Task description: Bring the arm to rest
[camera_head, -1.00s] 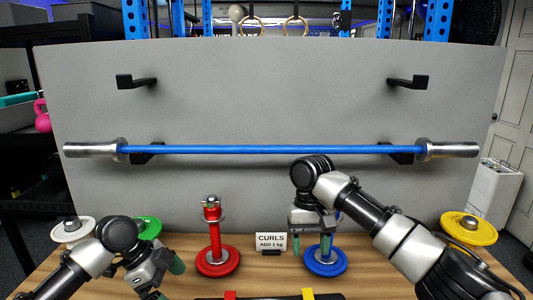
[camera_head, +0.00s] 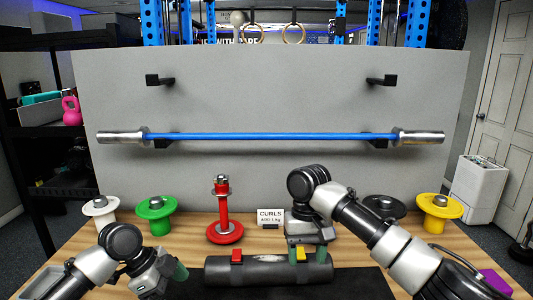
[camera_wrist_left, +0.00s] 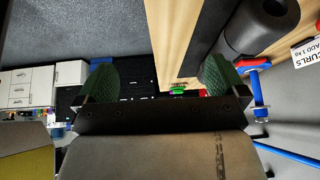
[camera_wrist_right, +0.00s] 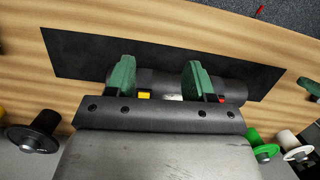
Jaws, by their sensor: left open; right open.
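My right gripper (camera_head: 308,252) is open and empty, pointing down above the right part of a dark cylinder. In the right wrist view its green fingers (camera_wrist_right: 158,80) are spread above the cylinder (camera_wrist_right: 235,90), with nothing between them. My left gripper (camera_head: 165,277) is open at the lower left, apart from the objects on the table. In the left wrist view its fingers (camera_wrist_left: 158,80) are spread wide and hold nothing; the table edge shows beyond them. Both arms are bent, with the grippers low over the front of the table.
The dark cylinder (camera_head: 265,269) has red and yellow pieces and lies on a black mat (camera_head: 362,286). Behind it stand a red post (camera_head: 222,205), a sign (camera_head: 270,217), and white, green, black and yellow (camera_head: 438,206) discs. A blue barbell (camera_head: 270,136) hangs on the grey panel.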

